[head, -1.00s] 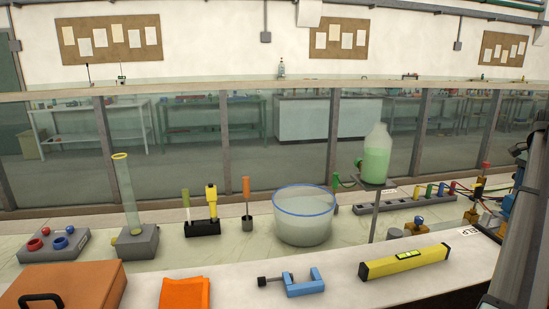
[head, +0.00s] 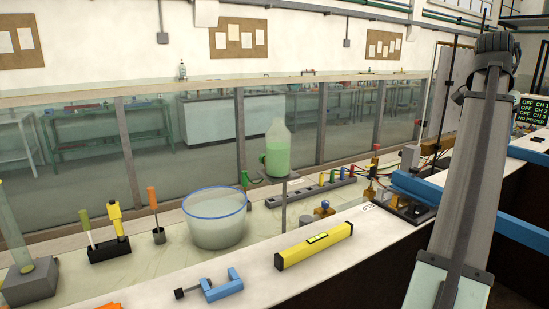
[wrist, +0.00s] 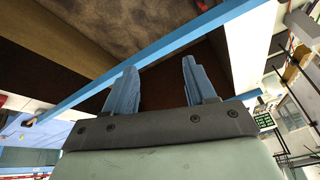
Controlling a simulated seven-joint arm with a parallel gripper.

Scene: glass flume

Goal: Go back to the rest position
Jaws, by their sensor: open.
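My gripper (wrist: 157,82) shows in the wrist view with its two blue-grey fingers spread apart and nothing between them. Past the fingers are a blue rail (wrist: 150,58), a dark brown surface and a patch of mottled floor. In the head view my arm rises at the right, clear of the bench objects; the gripper's fingers cannot be made out there.
On the bench stand a blue-rimmed bowl (head: 216,222), a bottle of green liquid (head: 278,150) on a stand, a yellow level (head: 314,246) and a blue clamp (head: 222,287). A blue beam (head: 470,210) runs behind my arm at the right.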

